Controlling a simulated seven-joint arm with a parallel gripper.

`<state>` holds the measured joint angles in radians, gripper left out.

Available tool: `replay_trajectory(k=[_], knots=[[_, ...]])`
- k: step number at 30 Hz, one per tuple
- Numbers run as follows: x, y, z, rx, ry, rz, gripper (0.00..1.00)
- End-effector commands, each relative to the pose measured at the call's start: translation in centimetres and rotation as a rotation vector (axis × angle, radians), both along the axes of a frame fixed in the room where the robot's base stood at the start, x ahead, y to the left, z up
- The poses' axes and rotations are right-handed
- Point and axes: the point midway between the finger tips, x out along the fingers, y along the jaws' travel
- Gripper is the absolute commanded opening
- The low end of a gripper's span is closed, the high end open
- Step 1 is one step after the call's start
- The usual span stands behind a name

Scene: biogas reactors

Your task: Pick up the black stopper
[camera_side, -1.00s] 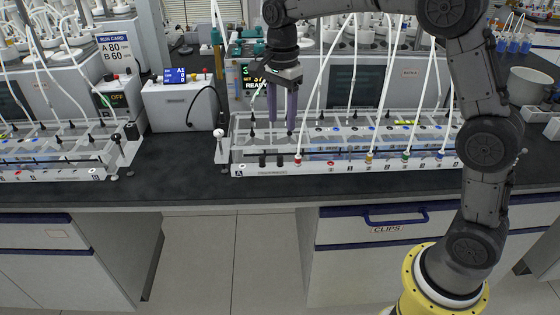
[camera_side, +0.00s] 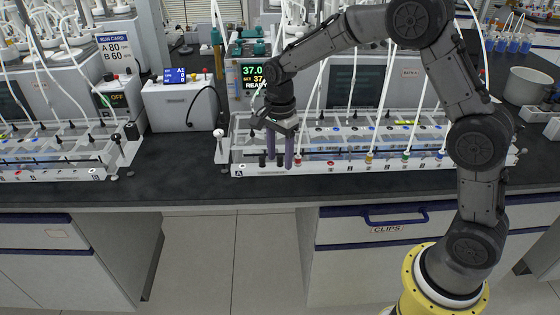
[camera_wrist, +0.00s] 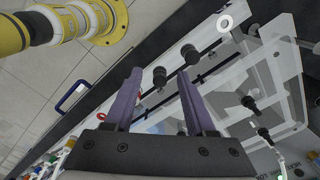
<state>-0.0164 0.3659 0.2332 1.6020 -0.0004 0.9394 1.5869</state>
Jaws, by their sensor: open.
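A second stopper (camera_wrist: 190,54) is just beyond the right fingertip. My gripper is open and holds nothing. I cannot tell whether a finger touches a stopper.
A white knob (camera_side: 218,133) tops the rack's left post. A heater unit (camera_side: 253,80) stands behind. The black bench front (camera_side: 200,190) is clear.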

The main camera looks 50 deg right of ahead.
Motion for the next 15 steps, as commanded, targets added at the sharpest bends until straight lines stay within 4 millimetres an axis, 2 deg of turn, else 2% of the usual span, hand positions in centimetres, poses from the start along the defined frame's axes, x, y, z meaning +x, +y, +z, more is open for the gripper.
replay_trajectory(k=[5,13,14,15], knots=[[-0.01,-0.01,0.00,0.000,0.000,0.000,0.54],[-0.01,-0.01,0.03,0.000,0.001,0.000,0.05],[-0.01,-0.01,0.03,0.000,0.001,0.000,0.00],[-0.02,-0.01,0.03,0.000,0.001,0.000,0.00]])
